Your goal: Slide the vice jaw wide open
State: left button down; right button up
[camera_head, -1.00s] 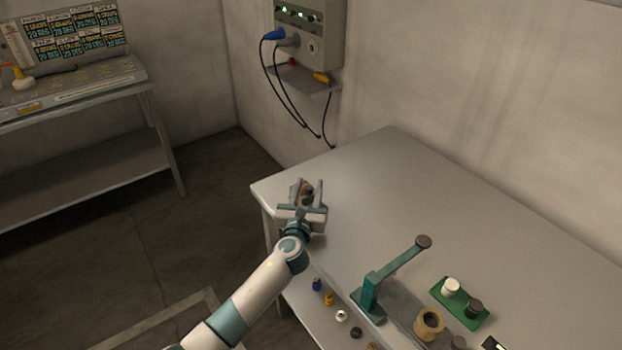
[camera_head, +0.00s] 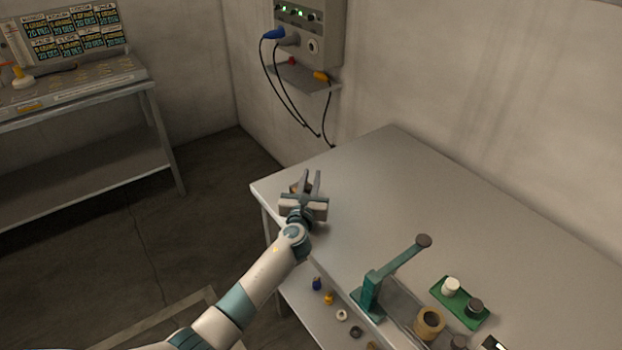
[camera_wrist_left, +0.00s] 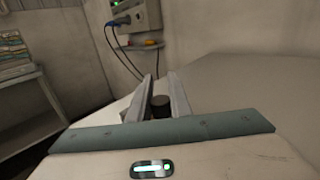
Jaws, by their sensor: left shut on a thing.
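In the left wrist view, a dark round knob-like piece (camera_wrist_left: 160,104) stands between the two fingers of the left gripper (camera_wrist_left: 161,78). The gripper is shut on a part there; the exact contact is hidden. My right gripper is not in view.
On the table (camera_head: 400,170) stand a green lever press (camera_head: 370,290) and a green tray (camera_head: 440,292) with a white and a dark knob. Several small parts lie on the shelf below. A control box (camera_head: 310,30) with hanging cables is on the wall. The table's middle is clear.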

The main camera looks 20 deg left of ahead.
pick_arm(q)
jog(key=shift+s+d, duration=0.35)
jog(key=shift+d, duration=0.15)
jog(key=shift+f, duration=0.1)
jog(key=c, duration=1.6)
grip_release()
jog(key=shift+s, duration=0.1)
jog(key=shift+s, duration=0.1)
jog(key=shift+s, duration=0.3)
jog(key=s, duration=0.5)
jog(key=s+d, duration=0.1)
jog(key=s, duration=0.5)
jog(key=s+d+b, duration=0.1)
jog(key=s, duration=0.4)
jog(key=shift+s+d, duration=0.1)
jog(key=shift+s, duration=0.15)
